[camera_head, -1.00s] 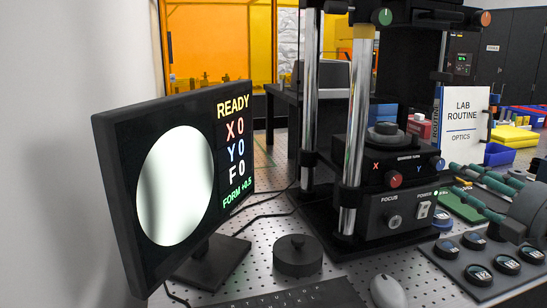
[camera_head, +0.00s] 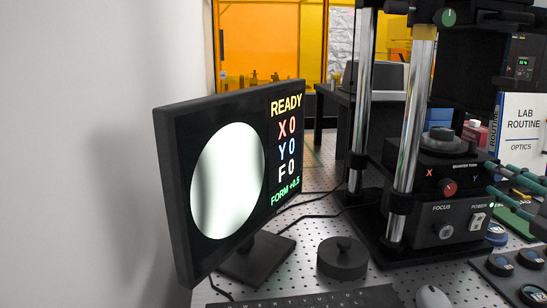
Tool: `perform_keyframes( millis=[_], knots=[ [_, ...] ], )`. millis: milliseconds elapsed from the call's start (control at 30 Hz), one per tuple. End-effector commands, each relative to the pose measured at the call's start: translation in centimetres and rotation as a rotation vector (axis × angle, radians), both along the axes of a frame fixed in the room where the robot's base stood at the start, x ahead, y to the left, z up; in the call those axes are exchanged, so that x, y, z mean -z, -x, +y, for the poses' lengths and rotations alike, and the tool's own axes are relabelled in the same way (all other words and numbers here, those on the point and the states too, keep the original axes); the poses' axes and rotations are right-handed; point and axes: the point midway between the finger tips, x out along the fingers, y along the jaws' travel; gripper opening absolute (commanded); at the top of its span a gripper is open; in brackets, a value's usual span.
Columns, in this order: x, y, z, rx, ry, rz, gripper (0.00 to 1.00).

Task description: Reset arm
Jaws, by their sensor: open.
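The monitor (camera_head: 182,200) stands at the left with a pale, nearly even disc and reads READY, X 0, Y 0, F 0 and FORM +0.5. The interferometer (camera_head: 462,215) stands at the right, with a red X knob (camera_head: 449,188), a FOCUS knob and a POWER switch on its front. A dark round piece (camera_head: 440,138) sits on top of its stage.
A black lidded disc (camera_head: 342,260) sits on the perforated table (camera_head: 305,205) before the monitor. A keyboard (camera_head: 330,298) and mouse (camera_head: 432,297) lie at the front.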

Motion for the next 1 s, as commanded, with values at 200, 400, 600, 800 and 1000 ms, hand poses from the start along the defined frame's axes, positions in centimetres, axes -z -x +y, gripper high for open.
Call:
perform_keyframes(
  millis=[200, 400, 600, 800, 1000],
  knots=[
    [0.0, 3.2, -0.5, 0.006, 0.007, -0.001, 0.43],
    [0.0, 7.4, -0.8, 0.005, 0.008, -0.001, 0.43],
    [0.0, 11.1, -1.2, 0.005, 0.007, 0.000, 0.43],
    [0.1, 8.2, -0.6, -0.006, 0.005, 0.000, 0.43],
    [0.0, 4.0, -0.2, -0.006, 0.004, 0.000, 0.43]
  ],
)
